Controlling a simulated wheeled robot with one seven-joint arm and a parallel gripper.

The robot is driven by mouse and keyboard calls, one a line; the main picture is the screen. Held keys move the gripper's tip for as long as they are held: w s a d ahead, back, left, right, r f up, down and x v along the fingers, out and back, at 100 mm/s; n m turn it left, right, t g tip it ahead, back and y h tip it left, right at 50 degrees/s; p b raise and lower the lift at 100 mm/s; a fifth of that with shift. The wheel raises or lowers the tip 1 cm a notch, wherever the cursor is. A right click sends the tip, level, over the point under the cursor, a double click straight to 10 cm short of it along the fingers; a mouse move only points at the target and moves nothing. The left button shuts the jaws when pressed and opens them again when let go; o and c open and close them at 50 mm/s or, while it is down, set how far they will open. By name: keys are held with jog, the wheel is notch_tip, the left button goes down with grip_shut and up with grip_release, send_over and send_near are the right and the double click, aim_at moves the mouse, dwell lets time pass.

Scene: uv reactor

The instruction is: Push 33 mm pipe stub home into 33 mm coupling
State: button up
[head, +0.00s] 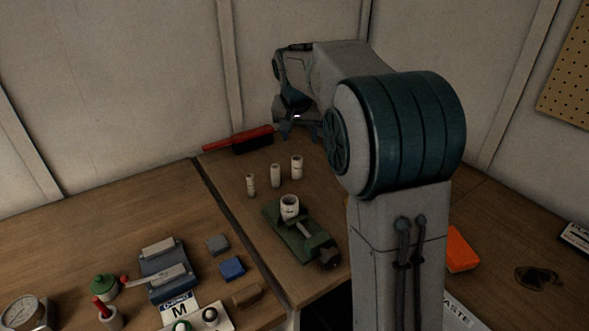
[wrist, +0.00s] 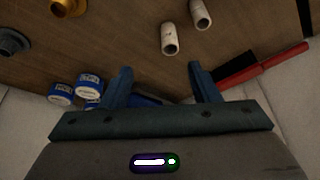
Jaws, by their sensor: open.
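Three white pipe stubs of different widths stand upright in a row on the wooden bench: a thin one (head: 251,185), a middle one (head: 275,176) and the widest one (head: 297,167); no size marking is readable. A wide white coupling (head: 290,204) stands open end up at the green vise (head: 290,235). My gripper (head: 297,130) is beyond the stubs near the back wall, partly hidden by my arm. In the wrist view its jaws (wrist: 161,80) are apart with nothing between them. Two white stubs, a nearer one (wrist: 170,39) and a farther one (wrist: 200,14), show beyond the fingertips.
A red-handled brush (head: 245,139) lies behind the stubs. Blue-labelled tins (wrist: 61,94) stand left of the jaws in the wrist view. A blue-grey fixture (head: 165,272), a blue block (head: 232,267) and a gauge (head: 22,311) are on the left bench.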

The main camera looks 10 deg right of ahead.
aim_at(297, 159)
jog(key=shift+m, duration=0.3)
jog(key=w+f, duration=0.2)
jog(key=f, duration=0.1)
jog(key=w+f, duration=0.2)
jog(key=f, duration=0.1)
jog(key=w+f, duration=0.2)
jog(key=shift+w+d+f, duration=0.25)
jog(key=shift+f, duration=0.15)
jog(key=x, duration=0.2)
jog(key=p+x, duration=0.1)
jog(key=x, duration=0.2)
jog(key=shift+s+f, duration=0.1)
jog(key=shift+f, duration=0.25)
jog(key=c, duration=1)
jog(key=shift+r, duration=0.1)
